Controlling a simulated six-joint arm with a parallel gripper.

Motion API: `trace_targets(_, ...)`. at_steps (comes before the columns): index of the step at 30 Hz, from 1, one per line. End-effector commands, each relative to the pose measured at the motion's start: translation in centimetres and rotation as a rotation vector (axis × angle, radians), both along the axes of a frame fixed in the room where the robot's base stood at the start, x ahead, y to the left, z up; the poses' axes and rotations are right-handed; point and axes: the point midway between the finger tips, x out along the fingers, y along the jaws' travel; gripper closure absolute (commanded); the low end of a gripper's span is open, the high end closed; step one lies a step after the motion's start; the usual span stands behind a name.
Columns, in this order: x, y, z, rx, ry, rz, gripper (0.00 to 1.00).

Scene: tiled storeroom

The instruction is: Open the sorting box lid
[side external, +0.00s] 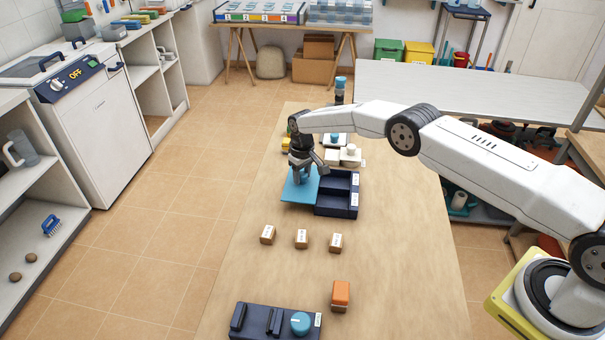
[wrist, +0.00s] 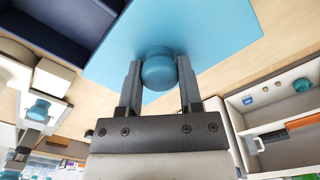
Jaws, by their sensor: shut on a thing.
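The sorting box (side external: 334,211) is dark navy and stands on the wooden table. Its compartments show uncovered in the side external view, and part of it shows in the wrist view (wrist: 62,22). The flat blue lid (side external: 292,193) lies to the left of the box, beside its left edge. I cannot tell whether it touches the box or the table. My gripper (side external: 302,172) is over the lid. In the wrist view, my gripper (wrist: 159,65) is shut on the lid's round blue knob (wrist: 158,72), one finger on each side. The arm hides the knob's far side.
Small wooden blocks (side external: 301,239) lie in front of the box. An orange block (side external: 341,293) and a dark control panel with a blue dial (side external: 275,321) are nearer. White items (side external: 345,156) stand behind the box. The table left of the lid's edge is narrow.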

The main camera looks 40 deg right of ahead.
Motion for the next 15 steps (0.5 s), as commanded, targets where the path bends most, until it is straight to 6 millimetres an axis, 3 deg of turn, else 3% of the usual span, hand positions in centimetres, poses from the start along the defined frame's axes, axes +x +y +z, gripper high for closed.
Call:
trace_targets(5, 0.0, 0.18, 0.05, 0.003, 0.0, -0.003, 1.0)
trace_targets(6, 0.0, 0.19, 0.06, 0.003, 0.0, -0.003, 0.42)
trace_targets(8, 0.0, 0.18, 0.05, 0.003, 0.0, -0.003, 0.23)
trace_targets(9, -0.01, 0.17, 0.05, 0.003, 0.0, -0.003, 0.19)
trace_targets(15, -0.02, 0.12, 0.03, 0.003, 0.001, -0.002, 0.19)
